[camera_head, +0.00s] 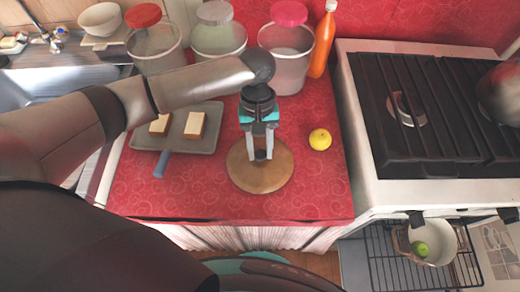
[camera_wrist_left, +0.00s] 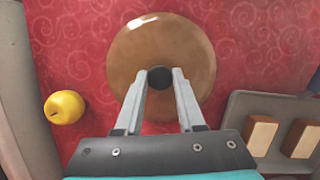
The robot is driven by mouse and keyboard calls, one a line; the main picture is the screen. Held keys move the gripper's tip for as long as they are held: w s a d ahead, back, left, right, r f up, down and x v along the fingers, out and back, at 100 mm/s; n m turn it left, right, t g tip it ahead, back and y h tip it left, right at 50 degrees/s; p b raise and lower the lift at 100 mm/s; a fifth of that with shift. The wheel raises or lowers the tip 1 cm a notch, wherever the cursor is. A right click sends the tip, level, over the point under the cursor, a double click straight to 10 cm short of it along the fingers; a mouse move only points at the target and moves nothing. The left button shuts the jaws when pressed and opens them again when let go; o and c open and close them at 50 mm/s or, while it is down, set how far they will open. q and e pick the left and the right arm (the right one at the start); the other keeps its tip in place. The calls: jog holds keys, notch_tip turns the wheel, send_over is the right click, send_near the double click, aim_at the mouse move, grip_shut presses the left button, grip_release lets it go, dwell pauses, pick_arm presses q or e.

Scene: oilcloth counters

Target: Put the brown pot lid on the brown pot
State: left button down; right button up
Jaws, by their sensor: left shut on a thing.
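The brown pot lid (camera_head: 275,178) is a round brown disc with a dark knob, over the red counter; it also shows in the wrist view (camera_wrist_left: 190,55). My left gripper (camera_head: 261,153) points down and is shut on the lid's knob (camera_wrist_left: 160,78). I cannot tell whether the lid touches the counter. A pot with a pale inside and a brownish outer side (camera_head: 440,232) stands on a wire rack below the stove, at the lower right, with a green fruit (camera_head: 421,249) in it. My right gripper is not in view.
A yellow fruit (camera_head: 320,139) lies right of the lid. A grey tray (camera_head: 178,143) with two bread-like blocks is to the left. Clear canisters and an orange bottle (camera_head: 322,42) stand behind.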

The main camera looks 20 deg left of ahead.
aim_at(259, 147)
pick_arm(q)
jog(key=shift+f, duration=0.2)
jog(key=c, duration=0.5)
grip_release()
jog(key=p+v, duration=0.3)
jog(key=v, duration=0.9)
jog(key=shift+r, duration=0.15)
jog(key=shift+s, duration=0.1)
